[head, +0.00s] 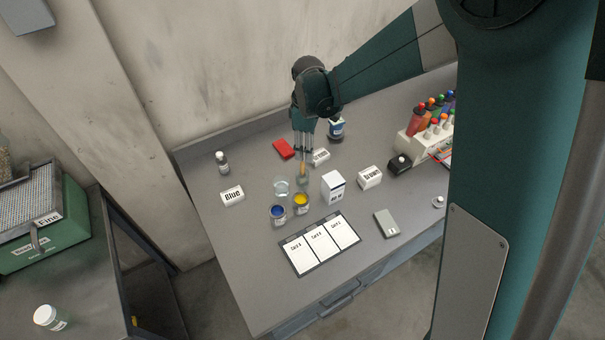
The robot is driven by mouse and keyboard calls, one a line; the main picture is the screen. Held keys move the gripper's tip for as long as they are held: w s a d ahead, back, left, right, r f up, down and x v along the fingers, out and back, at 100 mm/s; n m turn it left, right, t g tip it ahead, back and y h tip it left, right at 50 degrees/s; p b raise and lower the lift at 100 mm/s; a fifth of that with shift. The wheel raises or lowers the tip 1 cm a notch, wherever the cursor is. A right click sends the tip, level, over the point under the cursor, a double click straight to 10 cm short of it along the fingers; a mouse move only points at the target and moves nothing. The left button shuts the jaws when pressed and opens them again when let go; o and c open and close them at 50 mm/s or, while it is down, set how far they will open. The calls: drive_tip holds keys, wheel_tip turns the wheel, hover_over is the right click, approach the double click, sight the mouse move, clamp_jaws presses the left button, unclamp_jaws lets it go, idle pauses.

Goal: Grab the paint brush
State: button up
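The paint brush (303,168) shows as a thin, tan upright handle near the middle of the table in the head view. Its lower end meets a small grey cup or jar (302,180); I cannot tell whether it stands inside. My gripper (303,149) points down directly above the brush, with its fingertips around or just above the handle's top. The view is too small to show whether the fingers are closed on it or apart.
Near the brush are a clear glass (281,187), a blue paint jar (278,213), a yellow paint jar (301,203), a white box (333,186) and a red object (284,149). A bottle rack (418,145) stands right. The table's front left is clear.

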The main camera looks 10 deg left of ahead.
sight(303, 162)
drive_tip(key=shift+a+f, duration=0.55)
drive_tip(key=shift+a, duration=0.05)
drive_tip(key=shift+f, duration=1.3)
drive_tip(key=shift+s+f+p, duration=0.2)
drive_tip(key=shift+f+p, duration=0.1)
drive_tip(key=shift+f, duration=2.3)
drive_tip(key=shift+c, duration=0.2)
clamp_jaws()
